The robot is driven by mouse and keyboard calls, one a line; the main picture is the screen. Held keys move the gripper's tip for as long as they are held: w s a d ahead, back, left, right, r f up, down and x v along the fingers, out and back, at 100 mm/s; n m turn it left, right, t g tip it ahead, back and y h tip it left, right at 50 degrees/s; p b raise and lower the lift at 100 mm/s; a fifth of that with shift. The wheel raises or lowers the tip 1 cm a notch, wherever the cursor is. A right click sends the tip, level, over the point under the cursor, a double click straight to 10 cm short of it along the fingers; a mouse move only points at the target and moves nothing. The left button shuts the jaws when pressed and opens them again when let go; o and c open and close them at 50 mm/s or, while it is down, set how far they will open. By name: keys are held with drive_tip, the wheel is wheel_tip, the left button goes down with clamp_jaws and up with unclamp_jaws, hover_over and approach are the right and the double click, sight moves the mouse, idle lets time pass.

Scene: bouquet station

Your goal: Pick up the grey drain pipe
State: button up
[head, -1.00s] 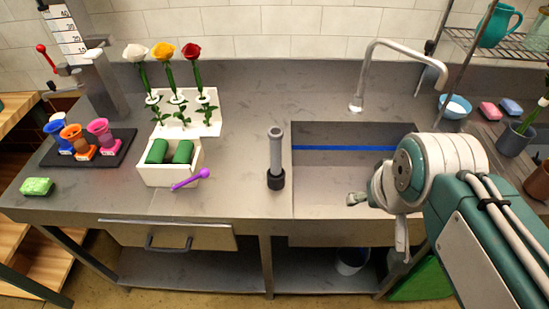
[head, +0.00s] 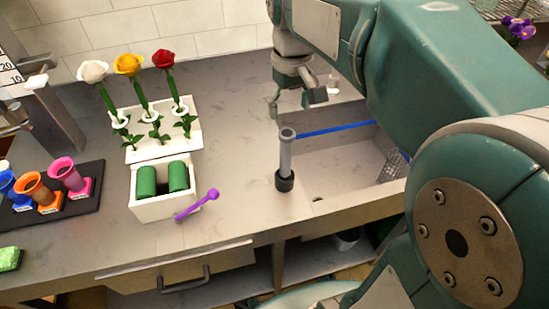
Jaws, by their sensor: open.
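The grey drain pipe (head: 285,156) stands upright on the counter at the left edge of the sink. Its foot sits in a black collar (head: 284,181), and its top has a wider rim. My gripper (head: 291,103) is open and empty, fingers pointing down. In the picture it shows just above and beyond the pipe's top, apart from it. How far it is from the pipe in depth is hard to tell.
The sink basin (head: 345,180) with a blue line lies right of the pipe. Left are a white box with green rolls (head: 165,208), a purple scoop (head: 197,204), three roses in a white stand (head: 148,152) and a black tray with cups (head: 80,200). Counter left of the pipe is clear.

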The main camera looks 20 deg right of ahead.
sight(285, 144)
drive_tip(key=f, duration=0.4)
drive_tip(key=shift+s+a+f, duration=0.1)
drive_tip(key=shift+a, duration=0.1)
drive_tip(key=shift+d+f, duration=0.2)
drive_tip(key=shift+f, duration=0.45)
drive_tip(key=f, duration=0.5)
drive_tip(key=shift+a, duration=0.25)
drive_tip(key=shift+d, duration=0.1)
clamp_jaws()
